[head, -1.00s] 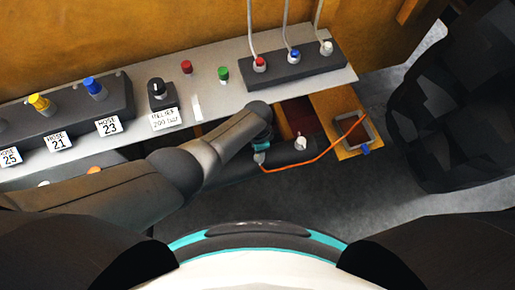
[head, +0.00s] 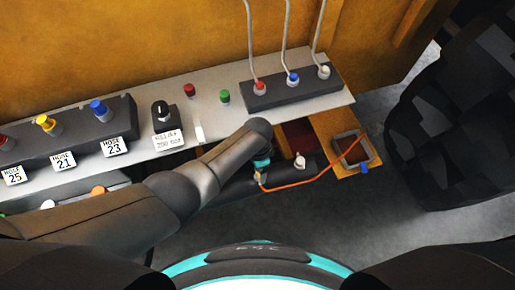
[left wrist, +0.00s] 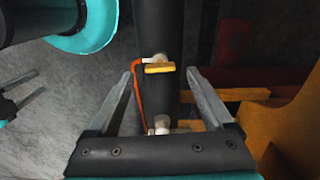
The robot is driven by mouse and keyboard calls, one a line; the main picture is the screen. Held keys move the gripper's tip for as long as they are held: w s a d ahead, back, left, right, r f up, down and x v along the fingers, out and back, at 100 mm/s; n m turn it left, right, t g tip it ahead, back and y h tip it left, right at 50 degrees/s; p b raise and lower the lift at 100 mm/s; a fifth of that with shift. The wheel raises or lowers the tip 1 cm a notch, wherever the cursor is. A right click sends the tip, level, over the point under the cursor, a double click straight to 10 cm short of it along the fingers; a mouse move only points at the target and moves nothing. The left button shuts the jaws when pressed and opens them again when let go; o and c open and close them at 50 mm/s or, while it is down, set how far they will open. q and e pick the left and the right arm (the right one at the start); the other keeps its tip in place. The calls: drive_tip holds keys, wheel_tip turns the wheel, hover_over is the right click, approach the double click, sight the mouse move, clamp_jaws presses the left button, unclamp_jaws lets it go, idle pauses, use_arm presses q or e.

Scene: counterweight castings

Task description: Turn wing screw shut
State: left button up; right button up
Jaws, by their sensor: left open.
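The wing screw (left wrist: 160,68), a yellow crossbar on a pale fitting, sits on a dark pipe (left wrist: 156,28) in the left wrist view. My left gripper (left wrist: 163,65) is open, with one finger on each side of the wing screw and a gap on both sides. In the head view my left gripper is mostly hidden under its wrist, close to the pipe. My right gripper (left wrist: 22,92) seems to show at the left edge of the left wrist view, its two fingers apart and empty.
A white knob (head: 300,161) stands farther along the pipe. An orange hose (head: 304,182) runs from near the wing screw to a square frame (head: 340,137) on a wooden board. A grey shelf (head: 215,115) carries knobs and labelled valves behind. A black faceted mass (head: 450,120) stands right.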

sight(258, 173)
use_arm(q)
wheel_tip(258, 173, up, 12)
drive_tip(key=p, duration=0.5)
drive_tip(key=shift+r, duration=0.25)
drive_tip(key=shift+s, duration=0.15)
